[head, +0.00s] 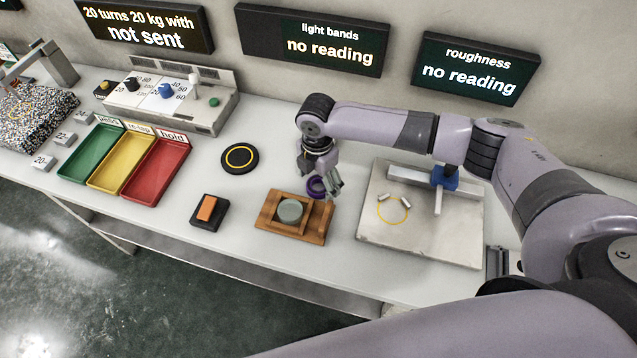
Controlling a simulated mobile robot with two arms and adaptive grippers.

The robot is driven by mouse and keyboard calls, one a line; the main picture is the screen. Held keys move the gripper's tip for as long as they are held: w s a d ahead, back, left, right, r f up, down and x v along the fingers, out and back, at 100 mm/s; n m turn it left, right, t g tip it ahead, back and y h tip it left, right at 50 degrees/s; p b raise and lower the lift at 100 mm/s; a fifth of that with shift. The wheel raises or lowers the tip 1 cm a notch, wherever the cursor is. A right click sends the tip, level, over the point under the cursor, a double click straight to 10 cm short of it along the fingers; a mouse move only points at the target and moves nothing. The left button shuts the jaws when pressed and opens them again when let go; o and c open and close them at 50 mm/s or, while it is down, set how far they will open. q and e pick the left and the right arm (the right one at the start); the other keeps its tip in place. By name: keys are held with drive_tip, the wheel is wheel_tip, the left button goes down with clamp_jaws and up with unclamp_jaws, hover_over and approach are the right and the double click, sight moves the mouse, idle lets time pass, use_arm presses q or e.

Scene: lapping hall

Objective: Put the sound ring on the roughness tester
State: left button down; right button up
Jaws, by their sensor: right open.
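My right gripper (331,192) is open and points down beside the wooden holder. A dark purple ring (316,186) shows at its fingers, partly covered by them; I cannot tell whether it touches them or what it rests on. The wooden holder (265,221) carries a grey-green disc (291,210). The roughness tester stands at the right: a pale stone plate (452,246) with a yellow circle (392,210), small pale blocks at the circle and a blue probe unit (445,178). No ring lies in the circle. My left gripper is out of view.
Left of the holder are an orange-topped block (207,209) and a black disc with a yellow circle (239,158). Green, yellow and red trays (155,170) and a control panel (172,98) stand further left. The roughness display (474,68) reads "no reading".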

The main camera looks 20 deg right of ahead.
drive_tip(key=shift+f, duration=0.3)
drive_tip(key=shift+c, duration=0.4)
drive_tip(key=c, duration=1.3)
drive_tip(key=shift+r, duration=0.1)
